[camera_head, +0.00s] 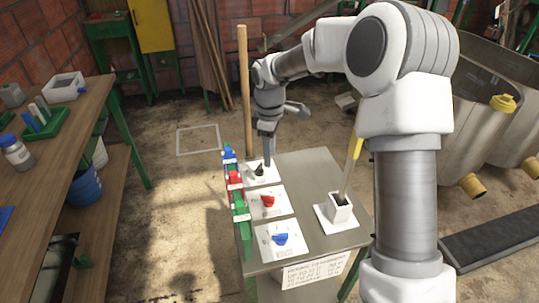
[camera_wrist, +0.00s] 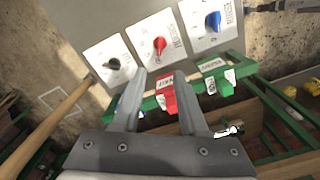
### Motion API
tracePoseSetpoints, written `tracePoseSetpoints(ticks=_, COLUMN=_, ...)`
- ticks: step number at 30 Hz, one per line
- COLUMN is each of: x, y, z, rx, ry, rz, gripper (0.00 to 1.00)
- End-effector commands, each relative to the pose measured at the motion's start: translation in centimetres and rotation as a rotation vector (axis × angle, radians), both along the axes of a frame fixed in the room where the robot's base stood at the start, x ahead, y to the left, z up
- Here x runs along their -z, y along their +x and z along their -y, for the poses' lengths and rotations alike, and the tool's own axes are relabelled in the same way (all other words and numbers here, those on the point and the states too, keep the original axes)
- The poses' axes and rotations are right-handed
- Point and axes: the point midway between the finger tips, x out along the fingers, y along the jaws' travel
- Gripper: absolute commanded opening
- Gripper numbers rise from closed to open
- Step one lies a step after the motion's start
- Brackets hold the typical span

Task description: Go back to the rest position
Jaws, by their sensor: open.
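My gripper (camera_head: 268,158) hangs pointing down over the far-left part of the grey metal table, close to the black knob (camera_head: 259,170) in the head view. In the wrist view its two fingers (camera_wrist: 156,92) are apart with nothing held. Beyond them are the black knob (camera_wrist: 114,64), the red knob (camera_wrist: 159,46) and the blue knob (camera_wrist: 213,21), each on a white plate. A red block (camera_wrist: 170,101) on a green rail appears between the fingers; its distance from them is unclear.
The metal table (camera_head: 318,180) also bears a white holder (camera_head: 340,212) with a yellow-handled tool. A wooden pole (camera_head: 245,90) stands close behind my gripper. A wooden bench (camera_head: 60,125) is at left, grey bins (camera_head: 490,100) at right. Floor between bench and table is open.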

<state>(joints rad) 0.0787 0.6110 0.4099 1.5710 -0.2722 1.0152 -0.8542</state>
Motion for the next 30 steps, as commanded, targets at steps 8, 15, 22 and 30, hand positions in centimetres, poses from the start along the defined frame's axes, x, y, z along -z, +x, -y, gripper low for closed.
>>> tracePoseSetpoints(ticks=8, x=0.0, y=0.0, z=0.0, rx=0.002, ry=0.0, rz=0.001, gripper=0.42)
tracePoseSetpoints(ticks=15, x=-3.6, y=-1.6, z=1.2, rx=0.082, ry=-0.024, rz=0.045, gripper=0.42)
tracePoseSetpoints(ticks=22, x=-9.3, y=-5.3, z=3.3, rx=0.256, ry=-0.047, rz=0.121, gripper=0.42)
tracePoseSetpoints(ticks=30, x=-14.7, y=-10.5, z=5.8, rx=0.477, ry=-0.036, rz=0.215, gripper=0.42)
